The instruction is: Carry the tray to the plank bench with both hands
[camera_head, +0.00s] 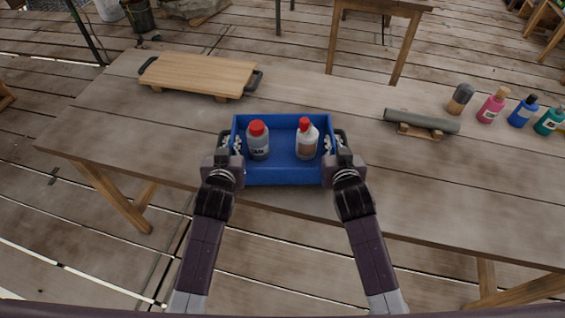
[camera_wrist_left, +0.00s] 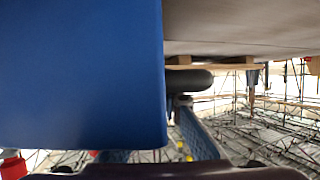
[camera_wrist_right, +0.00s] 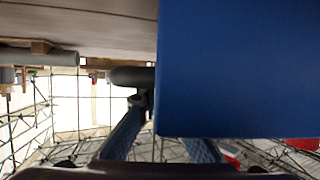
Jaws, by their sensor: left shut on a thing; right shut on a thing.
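The blue tray (camera_head: 283,178) is at the near edge of the plank bench (camera_head: 200,125). It holds two bottles with red caps, a grey one (camera_head: 258,145) on the left and a white and brown one (camera_head: 307,142) on the right. My left gripper (camera_head: 228,150) is shut on the tray's left handle, and my right gripper (camera_head: 341,150) is shut on its right handle. The tray's blue wall also fills much of the left wrist view (camera_wrist_left: 80,75) and the right wrist view (camera_wrist_right: 240,70). I cannot tell whether the tray touches the bench.
A wooden board with dark handles (camera_head: 197,74) lies at the bench's back left. A grey cylinder (camera_head: 421,121) rests on a wooden support at the right. Beyond it stand a dark-topped bottle (camera_head: 460,99), a pink bottle (camera_head: 492,107) and blue and teal bottles. The bench's left front is clear.

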